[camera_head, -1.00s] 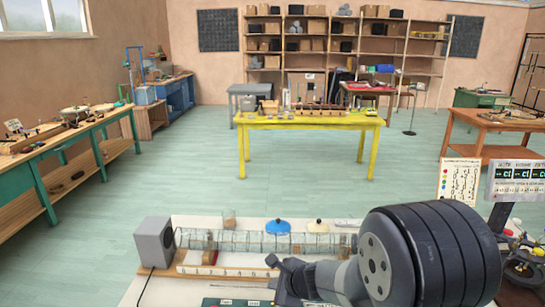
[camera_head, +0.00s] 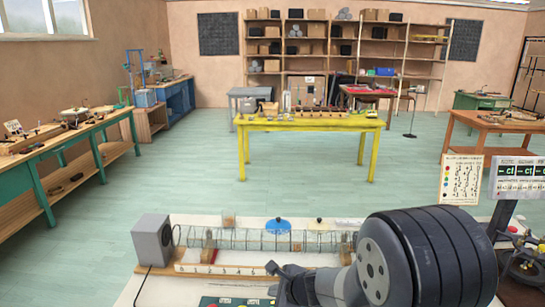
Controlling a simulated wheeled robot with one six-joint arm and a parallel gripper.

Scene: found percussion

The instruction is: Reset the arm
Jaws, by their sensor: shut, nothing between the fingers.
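My arm fills the lower right of the head view, a large dark ribbed joint with a grey link reaching left. My gripper (camera_head: 277,275) is at the left end of this link, small and dark, over the front of the white table. Its fingers look closed with nothing held between them. It is just in front of a wooden board with a long wire spring (camera_head: 270,239) stretched along it. The arm hides the right end of that board.
A grey speaker box (camera_head: 152,240) stands at the board's left end. A blue lid (camera_head: 278,226) lies behind the spring. A sign (camera_head: 461,179) and a display panel (camera_head: 517,178) stand at right. A yellow table (camera_head: 305,124) is farther back, with open floor around it.

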